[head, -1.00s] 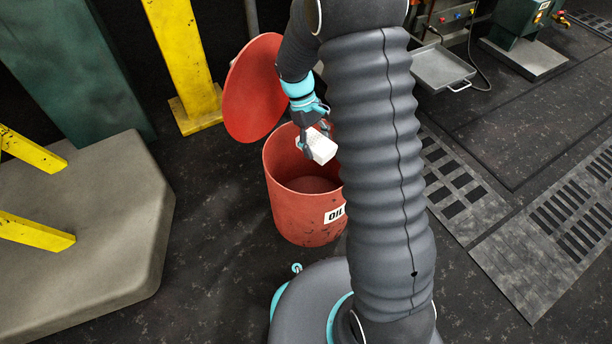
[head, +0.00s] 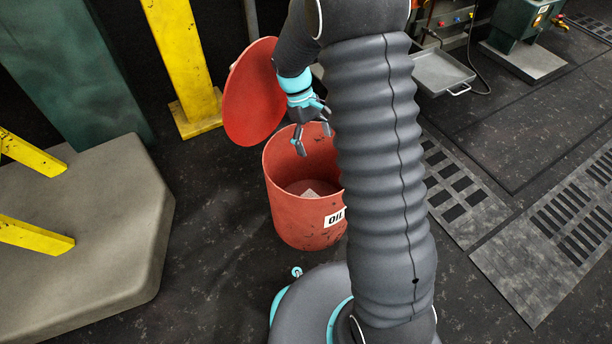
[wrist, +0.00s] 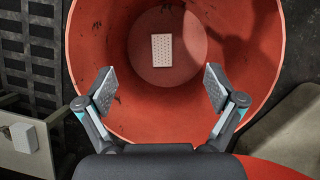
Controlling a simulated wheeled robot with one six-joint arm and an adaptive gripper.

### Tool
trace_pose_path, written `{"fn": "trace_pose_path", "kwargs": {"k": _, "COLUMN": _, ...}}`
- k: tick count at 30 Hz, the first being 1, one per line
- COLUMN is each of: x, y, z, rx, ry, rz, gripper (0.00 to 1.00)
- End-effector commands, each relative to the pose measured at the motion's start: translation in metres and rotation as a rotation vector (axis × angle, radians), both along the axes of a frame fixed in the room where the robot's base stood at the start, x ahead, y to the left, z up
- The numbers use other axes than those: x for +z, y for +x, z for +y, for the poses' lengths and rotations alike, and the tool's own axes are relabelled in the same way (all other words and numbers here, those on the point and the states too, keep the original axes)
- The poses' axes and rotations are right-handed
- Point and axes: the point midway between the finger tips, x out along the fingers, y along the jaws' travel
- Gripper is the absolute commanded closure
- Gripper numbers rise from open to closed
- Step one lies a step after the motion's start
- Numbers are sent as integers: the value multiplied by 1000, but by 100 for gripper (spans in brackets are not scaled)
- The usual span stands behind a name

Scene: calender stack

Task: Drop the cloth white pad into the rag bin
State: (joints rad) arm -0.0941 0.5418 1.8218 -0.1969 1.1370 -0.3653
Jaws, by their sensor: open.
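The white pad (wrist: 165,50) lies flat on the floor of the red rag bin (wrist: 125,110) in the wrist view, with a dotted surface. In the head view a part of the pad (head: 309,193) shows at the bottom of the bin (head: 296,221), which carries a partly hidden "OIL" label. My gripper (head: 314,146) is over the bin's mouth, empty and pointing down. In the wrist view the two fingers of my gripper (wrist: 157,88) are spread wide, apart from the pad.
The bin's round red lid (head: 250,92) stands raised behind the bin. A yellow post (head: 188,70) is behind it. A grey plinth (head: 85,235) with yellow bars stands left. A grey tray (head: 440,72) is at the back right. In the wrist view a white block (wrist: 24,138) sits at the left.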

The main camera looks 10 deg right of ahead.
Motion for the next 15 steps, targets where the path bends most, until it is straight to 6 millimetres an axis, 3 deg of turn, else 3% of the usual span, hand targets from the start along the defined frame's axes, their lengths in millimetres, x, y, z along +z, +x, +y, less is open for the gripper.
{"fn": "trace_pose_path", "kwargs": {"k": 9, "x": 58, "y": 21, "z": 13, "rx": 1, "ry": 1, "rz": -3, "gripper": 7}}
{"fn": "trace_pose_path", "kwargs": {"k": 15, "x": 81, "y": 29, "z": 18, "rx": 1, "ry": 1, "rz": -1, "gripper": 7}}
